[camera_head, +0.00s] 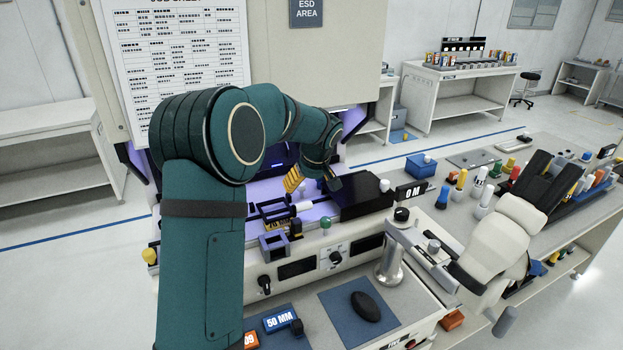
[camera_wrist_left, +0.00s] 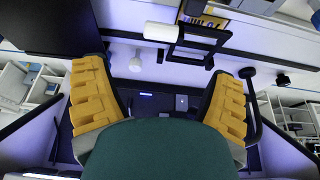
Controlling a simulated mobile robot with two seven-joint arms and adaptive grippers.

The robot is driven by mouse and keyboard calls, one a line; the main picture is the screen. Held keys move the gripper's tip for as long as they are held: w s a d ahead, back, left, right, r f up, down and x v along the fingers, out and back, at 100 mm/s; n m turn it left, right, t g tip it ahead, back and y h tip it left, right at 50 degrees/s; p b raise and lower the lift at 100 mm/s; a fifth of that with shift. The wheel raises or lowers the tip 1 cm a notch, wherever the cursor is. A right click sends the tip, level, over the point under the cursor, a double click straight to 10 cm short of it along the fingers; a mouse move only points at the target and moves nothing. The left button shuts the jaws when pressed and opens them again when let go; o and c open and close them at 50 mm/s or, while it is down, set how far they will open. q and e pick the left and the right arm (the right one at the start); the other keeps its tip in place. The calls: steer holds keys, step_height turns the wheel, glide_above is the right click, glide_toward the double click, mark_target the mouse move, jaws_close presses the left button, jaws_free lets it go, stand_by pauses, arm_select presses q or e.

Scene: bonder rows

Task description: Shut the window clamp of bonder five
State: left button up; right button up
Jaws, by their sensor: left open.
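The bonder in front of me has a purple-lit work area (camera_head: 316,212). On it is a dark open frame with a white bar, which looks like the window clamp (camera_head: 272,208). In the left wrist view the clamp (camera_wrist_left: 178,58) is at the top, with its white roller-like bar (camera_wrist_left: 172,32) and a yellow label (camera_wrist_left: 205,18) behind. I cannot tell whether its frame is raised or flat. My left gripper (camera_head: 312,184) is open and empty, above the work area near the clamp. Its yellow-padded fingers (camera_wrist_left: 162,108) are wide apart, with the clamp beyond them. My right gripper is not in view.
A black block (camera_head: 362,198) with a white knob stands right of the work area. A cream microscope-like head (camera_head: 502,238) with black eyepieces is at the right, near a metal post (camera_head: 391,262). A blue mat (camera_head: 340,312) holding a black mouse-like object lies in front.

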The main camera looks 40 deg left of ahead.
mark_target(304, 203)
arm_select(q)
steer(key=b+x, duration=0.3)
steer(key=x, duration=0.7)
steer(key=shift+f, duration=0.15)
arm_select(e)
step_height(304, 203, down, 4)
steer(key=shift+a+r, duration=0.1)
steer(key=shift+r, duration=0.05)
arm_select(q)
steer(key=shift+c, duration=0.4)
steer(key=c, duration=1.1)
steer(key=shift+o, duration=0.2)
steer(key=shift+f+b, duration=0.1)
steer(key=shift+b, duration=0.45)
steer(key=f+y+b, duration=0.1)
steer(key=b, duration=0.6)
steer(key=shift+s+d+f+t, duration=0.1)
steer(key=shift+s+f+t, duration=0.1)
steer(key=shift+t, duration=0.2)
steer(key=shift+f+y+b, duration=0.1)
steer(key=shift+y+b, duration=0.3)
steer(key=shift+b, duration=0.55)
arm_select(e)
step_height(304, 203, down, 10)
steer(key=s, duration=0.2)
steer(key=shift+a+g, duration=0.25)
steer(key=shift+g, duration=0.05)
